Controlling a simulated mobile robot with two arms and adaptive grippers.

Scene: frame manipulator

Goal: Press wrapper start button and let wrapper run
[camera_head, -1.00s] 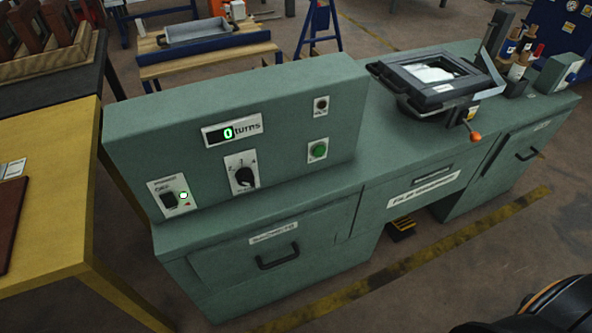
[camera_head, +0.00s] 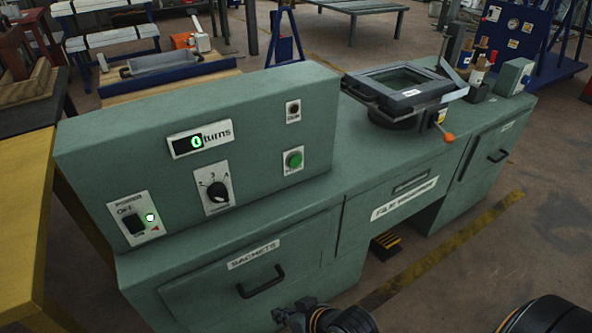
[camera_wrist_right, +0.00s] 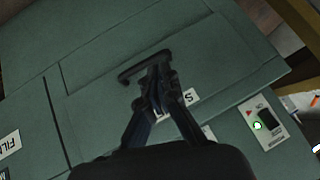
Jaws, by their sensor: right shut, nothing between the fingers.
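The green wrapper machine (camera_head: 100,175) has a raised panel with a round green button (camera_head: 293,160). Its display (camera_head: 200,138) reads 0 turns. Below it are a black dial (camera_head: 217,192) and a power switch (camera_head: 134,222) with a lit green lamp. A dark rectangular frame (camera_head: 405,92) sits on the round mount at the machine's right part. My right gripper (camera_head: 292,313) is low in front of the sachets door, below the button. In the right wrist view its fingers (camera_wrist_right: 157,78) are shut and empty, overlapping the door handle (camera_wrist_right: 145,68); I cannot tell the gap. My left gripper is out of view.
An orange-tipped lever (camera_head: 447,137) sticks out below the frame. A yellow table (camera_head: 25,200) is close on the left. The floor in front has a yellow-black stripe (camera_head: 440,250).

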